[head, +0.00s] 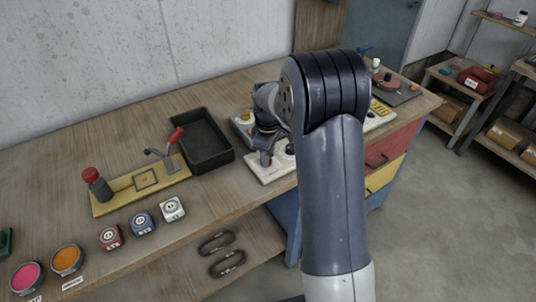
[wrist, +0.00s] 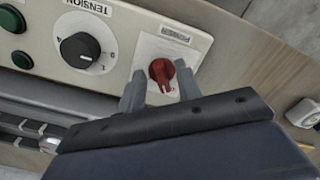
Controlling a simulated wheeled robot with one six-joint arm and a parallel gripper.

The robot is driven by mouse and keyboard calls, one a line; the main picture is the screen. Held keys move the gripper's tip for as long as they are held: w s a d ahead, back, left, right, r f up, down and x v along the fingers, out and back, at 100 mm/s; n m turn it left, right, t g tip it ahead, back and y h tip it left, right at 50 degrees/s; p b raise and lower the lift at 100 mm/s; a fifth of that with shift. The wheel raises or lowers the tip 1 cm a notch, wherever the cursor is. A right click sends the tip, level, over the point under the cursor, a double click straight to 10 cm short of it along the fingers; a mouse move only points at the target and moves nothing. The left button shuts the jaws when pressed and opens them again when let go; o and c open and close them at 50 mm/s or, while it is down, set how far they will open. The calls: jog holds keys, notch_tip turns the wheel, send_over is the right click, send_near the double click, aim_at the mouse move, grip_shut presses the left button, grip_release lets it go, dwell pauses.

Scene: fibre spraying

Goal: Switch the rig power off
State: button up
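A red rotary switch knob (wrist: 162,72) sits on a white plate on the rig's pale control panel (wrist: 115,35) in the wrist view. The label above the knob is too small to read. My gripper (wrist: 160,86) is open, with one fingertip on either side of the red knob. I cannot tell whether the fingertips touch it. My arm hides much of the rig.
A black dial (wrist: 80,49) labelled TENSION and green buttons (wrist: 20,60) are beside the red knob. A black tray (head: 205,140) and a yellow board with a red-handled clamp (head: 150,180) lie left of the rig. Several small blocks (head: 141,222) stand near the front edge.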

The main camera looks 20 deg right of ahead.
notch_tip(320, 180, up, 11)
jog(key=shift+b, duration=0.35)
jog(key=shift+f, duration=0.1)
dwell(0.3)
notch_tip(320, 180, down, 11)
jog(key=shift+r+p, duration=0.1)
jog(key=shift+p, duration=0.25)
jog(key=shift+r, duration=0.1)
dwell(0.4)
